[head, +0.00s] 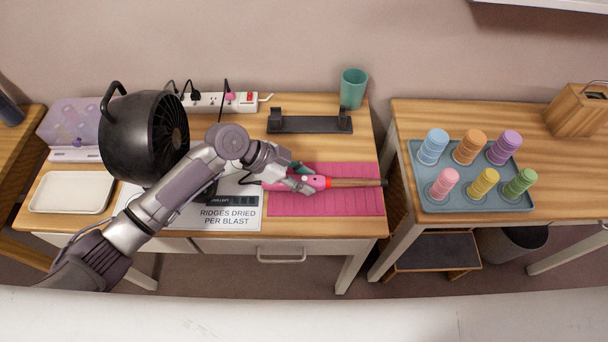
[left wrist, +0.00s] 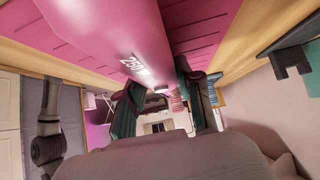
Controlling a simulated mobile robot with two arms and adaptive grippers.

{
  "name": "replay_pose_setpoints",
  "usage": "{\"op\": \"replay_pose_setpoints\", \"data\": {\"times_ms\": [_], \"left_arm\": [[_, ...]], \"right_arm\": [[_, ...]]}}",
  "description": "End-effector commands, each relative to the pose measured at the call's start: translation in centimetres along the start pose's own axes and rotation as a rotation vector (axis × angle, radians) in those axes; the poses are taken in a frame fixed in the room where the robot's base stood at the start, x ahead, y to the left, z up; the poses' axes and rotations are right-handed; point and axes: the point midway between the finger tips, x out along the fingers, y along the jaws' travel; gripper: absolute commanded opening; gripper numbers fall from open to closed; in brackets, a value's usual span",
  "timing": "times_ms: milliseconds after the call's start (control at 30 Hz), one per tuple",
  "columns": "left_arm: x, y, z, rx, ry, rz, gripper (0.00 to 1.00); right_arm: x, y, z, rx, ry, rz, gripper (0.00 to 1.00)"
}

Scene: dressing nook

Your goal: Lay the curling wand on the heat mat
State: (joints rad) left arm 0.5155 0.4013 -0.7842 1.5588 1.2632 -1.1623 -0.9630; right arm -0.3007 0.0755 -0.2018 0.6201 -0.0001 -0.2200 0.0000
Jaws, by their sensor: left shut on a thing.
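The curling wand (head: 345,183) has a pink body, a brown barrel and a dark tip that points right. My left gripper (head: 300,180) is shut on its pink body, partly hiding it. The wand lies lengthwise over the pink ridged heat mat (head: 350,207), its tip reaching just past the mat's right edge. I cannot tell whether it touches the mat. In the left wrist view the wand's pink body (left wrist: 105,32), with printed figures, crosses above my left gripper (left wrist: 162,92), with the mat (left wrist: 205,40) behind it. My right gripper is not in view.
A large black dryer (head: 142,137) stands left of the mat, by a printed sheet (head: 228,217) and a white tray (head: 72,192). Behind are a dark bracket (head: 310,125), a teal cup (head: 353,88) and a power strip (head: 210,102). A tray of coloured rollers (head: 460,193) sits on the right table.

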Motion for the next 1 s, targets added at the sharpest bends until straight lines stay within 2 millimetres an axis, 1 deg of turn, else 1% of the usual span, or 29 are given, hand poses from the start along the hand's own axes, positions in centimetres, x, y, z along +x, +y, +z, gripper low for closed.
{"op": "replay_pose_setpoints", "data": {"times_ms": [167, 200, 267, 300, 367, 633, 733, 867, 1000], "left_arm": [[-0.1, 0.0, -0.1, 0.001, 0.002, -0.001, 0.0], [-0.1, 0.0, -0.1, 0.001, 0.002, -0.001, 0.39], [-0.1, 0.0, -0.1, 0.001, 0.002, -0.001, 0.48], [-0.1, 0.0, -0.1, 0.001, 0.002, -0.001, 0.55], [-0.1, 0.0, -0.1, 0.001, 0.002, -0.001, 0.65], [0.0, 0.0, 0.1, -0.001, -0.002, 0.001, 0.65], [-0.3, 0.0, -0.3, 0.001, -0.001, 0.0, 0.65], [-1.6, -0.1, -1.6, 0.005, 0.001, -0.002, 0.65], [-3.6, -0.1, -3.7, 0.006, 0.001, -0.002, 0.65]], "right_arm": [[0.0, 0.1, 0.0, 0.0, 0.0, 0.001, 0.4], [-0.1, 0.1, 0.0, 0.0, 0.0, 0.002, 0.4], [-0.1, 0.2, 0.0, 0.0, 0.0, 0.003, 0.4], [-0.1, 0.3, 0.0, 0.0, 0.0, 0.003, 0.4], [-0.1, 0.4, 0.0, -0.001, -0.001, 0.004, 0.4], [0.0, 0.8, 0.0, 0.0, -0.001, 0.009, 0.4], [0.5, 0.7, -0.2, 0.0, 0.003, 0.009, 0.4], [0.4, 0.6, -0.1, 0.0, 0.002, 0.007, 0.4], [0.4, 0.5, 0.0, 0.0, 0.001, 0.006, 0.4]]}}
